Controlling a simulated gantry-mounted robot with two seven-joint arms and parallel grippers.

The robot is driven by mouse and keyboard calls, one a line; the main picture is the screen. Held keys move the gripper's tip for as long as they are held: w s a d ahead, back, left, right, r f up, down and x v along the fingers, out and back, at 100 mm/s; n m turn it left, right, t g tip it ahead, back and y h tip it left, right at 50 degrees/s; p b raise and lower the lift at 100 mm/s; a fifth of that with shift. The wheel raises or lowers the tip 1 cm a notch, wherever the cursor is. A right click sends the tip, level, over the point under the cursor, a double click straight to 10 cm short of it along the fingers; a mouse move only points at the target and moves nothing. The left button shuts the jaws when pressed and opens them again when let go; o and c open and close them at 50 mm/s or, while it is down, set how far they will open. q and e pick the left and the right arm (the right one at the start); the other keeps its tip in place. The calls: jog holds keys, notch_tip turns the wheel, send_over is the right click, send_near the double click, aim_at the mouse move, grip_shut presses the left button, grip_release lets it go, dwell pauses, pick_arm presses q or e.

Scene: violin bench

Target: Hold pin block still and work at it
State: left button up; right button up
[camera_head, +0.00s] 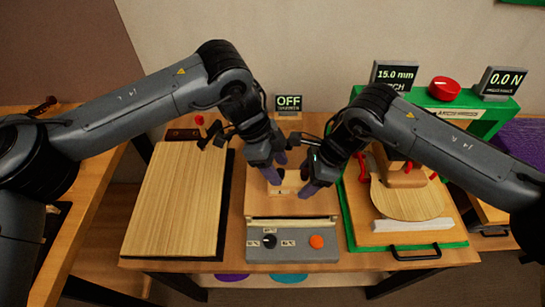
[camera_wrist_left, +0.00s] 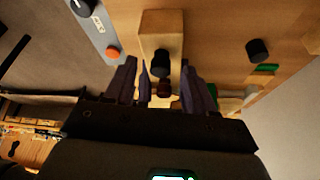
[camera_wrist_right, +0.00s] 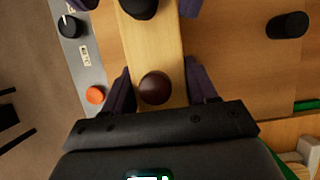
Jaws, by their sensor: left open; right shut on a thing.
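The pin block is a pale wooden bar (camera_wrist_right: 152,50) in the right wrist view, and it also shows in the left wrist view (camera_wrist_left: 161,28). A black round peg (camera_wrist_left: 160,64) and a dark brown round-headed peg (camera_wrist_right: 154,88) stand on it. My right gripper (camera_wrist_right: 160,88) is shut on the block, one finger on each side, level with the brown peg. My left gripper (camera_wrist_left: 163,80) is open, its fingers apart around the block's width near the black peg. In the head view, my left gripper (camera_head: 276,166) and right gripper (camera_head: 308,177) hide most of the block.
A grey control panel (camera_head: 291,249) with a black knob and orange button lies in front. A green-framed press (camera_head: 345,215) holding a round wooden piece (camera_head: 410,201) stands right. A separate black cylinder (camera_wrist_right: 287,26) stands beside the block. A sign reads OFF (camera_head: 288,102).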

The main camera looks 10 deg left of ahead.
pick_arm(q)
jog(key=shift+f, duration=0.1)
jog(key=shift+c, duration=0.3)
grip_shut()
dwell(0.4)
